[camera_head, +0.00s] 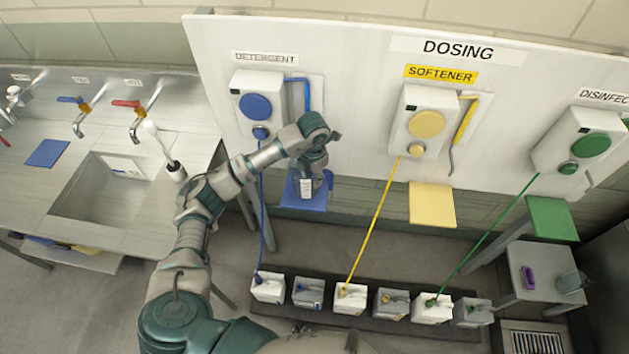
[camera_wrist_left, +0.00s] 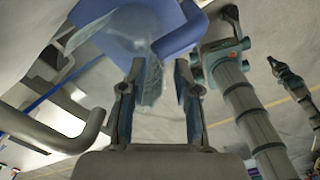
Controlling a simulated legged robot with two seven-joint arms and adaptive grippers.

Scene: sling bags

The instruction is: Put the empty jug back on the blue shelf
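A clear jug with a white label (camera_head: 307,187) stands on the blue shelf (camera_head: 291,199) under the detergent dispenser. My left gripper (camera_head: 317,173) is right at the jug and partly hides it. In the left wrist view the see-through jug (camera_wrist_left: 148,50) shows against the blue shelf (camera_wrist_left: 182,38). A clear part of it reaches down between my left gripper's fingers (camera_wrist_left: 161,95). The fingers stand apart, with a gap beside the clear part on the right. The jug looks empty, though its inside is hard to see. My right gripper is not seen.
The detergent dispenser (camera_head: 258,105) and its blue pipe (camera_head: 299,82) are close above my left gripper. A yellow shelf (camera_head: 432,203) and a green shelf (camera_head: 552,218) are to the right. Several canisters (camera_head: 352,298) line the floor. Another clear jug (camera_head: 571,283) stands on a grey table (camera_head: 538,290).

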